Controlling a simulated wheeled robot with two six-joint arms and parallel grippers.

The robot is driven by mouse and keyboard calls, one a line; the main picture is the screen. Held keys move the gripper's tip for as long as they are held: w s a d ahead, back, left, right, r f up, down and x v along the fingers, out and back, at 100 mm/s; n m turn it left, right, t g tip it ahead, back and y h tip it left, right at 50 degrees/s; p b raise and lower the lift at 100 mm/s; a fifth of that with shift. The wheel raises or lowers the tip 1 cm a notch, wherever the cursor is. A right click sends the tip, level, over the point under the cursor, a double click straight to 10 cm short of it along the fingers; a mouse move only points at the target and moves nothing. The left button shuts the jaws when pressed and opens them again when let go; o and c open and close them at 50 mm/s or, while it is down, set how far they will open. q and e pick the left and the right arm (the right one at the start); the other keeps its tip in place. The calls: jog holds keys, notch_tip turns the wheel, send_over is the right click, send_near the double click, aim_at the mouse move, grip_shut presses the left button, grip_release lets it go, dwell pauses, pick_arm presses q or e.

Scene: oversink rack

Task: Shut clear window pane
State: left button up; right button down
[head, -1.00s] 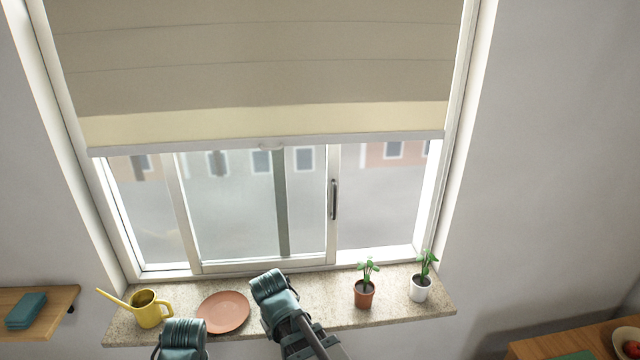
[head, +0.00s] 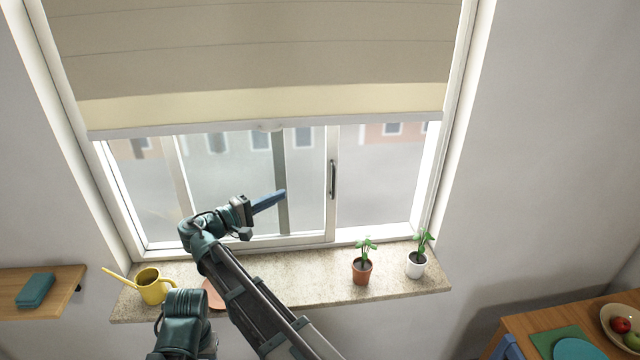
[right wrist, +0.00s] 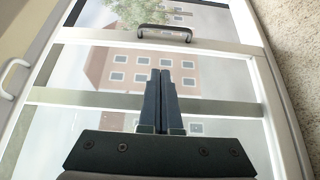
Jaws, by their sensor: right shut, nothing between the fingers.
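The clear window pane (head: 304,211) has a white frame and stands left of the window's right-hand section (head: 378,190). I cannot tell whether that section holds glass. A dark vertical bar shows through the pane. A dark upright handle (head: 333,180) is on the pane's right stile; it also shows near the top of the right wrist view (right wrist: 165,33). My right gripper (head: 284,192) is shut and empty in front of the pane, left of the handle and apart from it. In the right wrist view its fingers (right wrist: 161,74) point toward the handle. My left gripper is out of view.
A beige blind (head: 260,60) covers the window's upper part. On the stone sill (head: 310,287) stand a yellow watering can (head: 154,290), a terracotta plate (head: 213,296) partly hidden by my arm, and two potted plants (head: 362,270) (head: 415,265). A wooden shelf (head: 62,290) is at left, a table (head: 515,333) at right.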

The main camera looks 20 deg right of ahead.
jog(key=d, duration=1.3)
jog(key=shift+w, duration=0.4)
jog(key=shift+d+r, duration=0.1)
jog(key=s+d, duration=0.4)
jog(key=d, duration=0.9)
jog(key=s+d, duration=0.5)
jog(key=d, duration=0.9)
jog(key=shift+d, duration=0.15)
